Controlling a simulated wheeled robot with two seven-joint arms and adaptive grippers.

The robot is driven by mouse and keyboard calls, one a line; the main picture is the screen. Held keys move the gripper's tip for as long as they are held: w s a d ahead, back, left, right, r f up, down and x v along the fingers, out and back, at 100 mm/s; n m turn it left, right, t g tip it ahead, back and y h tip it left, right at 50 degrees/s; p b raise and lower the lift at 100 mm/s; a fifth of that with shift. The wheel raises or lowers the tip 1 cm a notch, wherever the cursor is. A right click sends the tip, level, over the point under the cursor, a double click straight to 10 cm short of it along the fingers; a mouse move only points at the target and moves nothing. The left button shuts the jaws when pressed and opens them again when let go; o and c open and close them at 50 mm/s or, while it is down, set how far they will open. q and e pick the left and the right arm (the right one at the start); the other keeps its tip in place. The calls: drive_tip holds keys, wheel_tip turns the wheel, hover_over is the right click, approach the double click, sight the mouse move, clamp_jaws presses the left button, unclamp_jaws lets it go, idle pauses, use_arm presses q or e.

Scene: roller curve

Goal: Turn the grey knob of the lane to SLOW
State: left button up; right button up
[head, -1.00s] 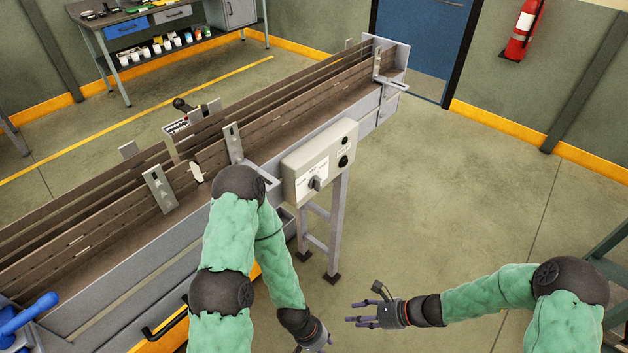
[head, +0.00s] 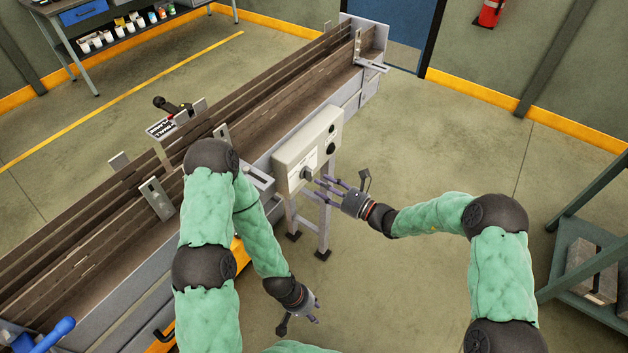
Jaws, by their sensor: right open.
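The grey knob (head: 306,174) sits on the front of the light grey control box (head: 290,150), at its lower left. I cannot tell whether a finger touches the knob. The printed label beside the knob is too small to read. My left gripper (head: 302,318) hangs low over the floor, below the lane; its fingers look spread apart, with nothing between them.
Two dark round controls (head: 331,148) sit at the box's right end. A grey stand leg (head: 324,225) is under the box. A lever (head: 172,105) stands on the lane's far side. A green-grey shelf (head: 590,240) is at right. Floor between is clear.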

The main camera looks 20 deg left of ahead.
sight(311, 179)
drive_tip(key=shift+x, duration=2)
clamp_jaws()
